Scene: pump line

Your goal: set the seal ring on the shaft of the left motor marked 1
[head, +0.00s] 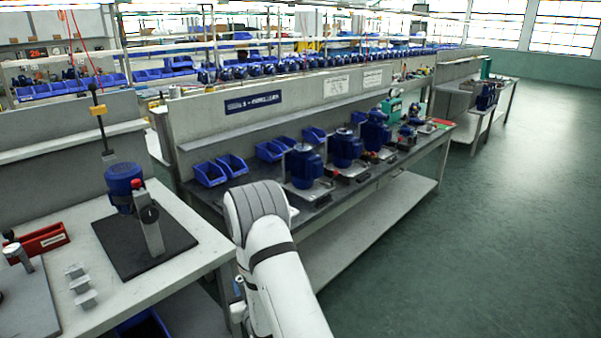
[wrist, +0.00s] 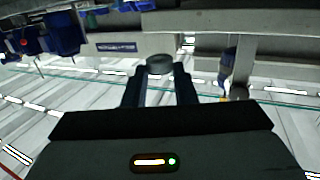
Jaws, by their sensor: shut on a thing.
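In the wrist view my gripper (wrist: 159,72) is shut on a dark grey seal ring (wrist: 159,63), held between its two fingertips. In the head view my white arm hides the gripper and the ring. Several blue motors stand in a row on the long bench. The leftmost motor (head: 304,165) there is upright on a pale base, with a grey disc-like top; no number 1 is legible on it, and a shaft is too small to make out. A second motor (head: 345,150) stands to its right. The ring is apart from any motor.
The long bench (head: 330,195) also carries blue bins (head: 209,174) at its back left. A side bench on the left has a blue motor (head: 124,184) beside a grey lever post on a black mat (head: 175,240), and a red tray (head: 42,241). The green floor (head: 470,220) is clear.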

